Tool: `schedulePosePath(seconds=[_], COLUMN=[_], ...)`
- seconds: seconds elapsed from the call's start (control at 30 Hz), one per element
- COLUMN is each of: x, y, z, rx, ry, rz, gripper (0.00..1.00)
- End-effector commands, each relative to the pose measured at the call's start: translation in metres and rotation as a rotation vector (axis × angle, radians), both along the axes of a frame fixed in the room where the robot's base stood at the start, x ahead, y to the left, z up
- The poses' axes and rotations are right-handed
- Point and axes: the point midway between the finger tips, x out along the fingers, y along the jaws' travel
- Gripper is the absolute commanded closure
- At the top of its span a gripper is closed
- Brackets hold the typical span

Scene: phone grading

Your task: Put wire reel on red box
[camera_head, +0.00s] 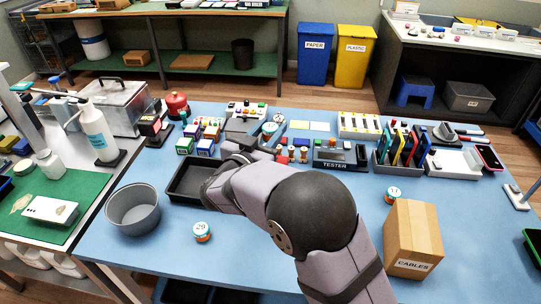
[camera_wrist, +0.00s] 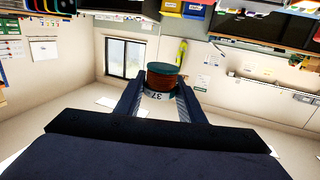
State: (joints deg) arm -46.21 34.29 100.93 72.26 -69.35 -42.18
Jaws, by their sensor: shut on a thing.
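A wire reel numbered 37 (camera_wrist: 164,78), with a teal end and copper-brown winding, sits between the fingers of my gripper (camera_wrist: 160,88) in the wrist view. The fingers are shut on its sides. In the head view a round teal-and-white top, likely the held reel (camera_head: 270,128), shows at the far end of my arm. Other reels numbered 29 (camera_head: 202,232) and 11 (camera_head: 393,195) stand on the blue table. Small coloured boxes are grouped left of my gripper; one looks red (camera_head: 212,133), but they are too small to be sure.
An empty black tray (camera_head: 176,197) and a grey bowl (camera_head: 133,208) lie left of my arm. A tester (camera_head: 335,163) and a phone rack (camera_head: 385,163) stand right of the gripper. A cables carton (camera_head: 413,240) stands at right. The blue table's front is mostly clear.

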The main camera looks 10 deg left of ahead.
Motion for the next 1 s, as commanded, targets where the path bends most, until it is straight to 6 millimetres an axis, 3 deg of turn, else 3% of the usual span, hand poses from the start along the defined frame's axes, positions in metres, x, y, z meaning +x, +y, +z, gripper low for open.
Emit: schedulePosePath(seconds=[0.23, 0.53, 0.8, 1.0], x=[0.0, 0.0, 0.0, 0.0], y=[0.0, 0.0, 0.0, 0.0], z=[-0.036, -0.046, -0.076, -0.08], rx=[-0.003, -0.001, -0.003, 0.0], ry=[0.002, 0.0, 0.002, -0.001], rz=[-0.001, -0.001, -0.001, -0.001], gripper=[0.86, 0.86, 0.86, 0.86])
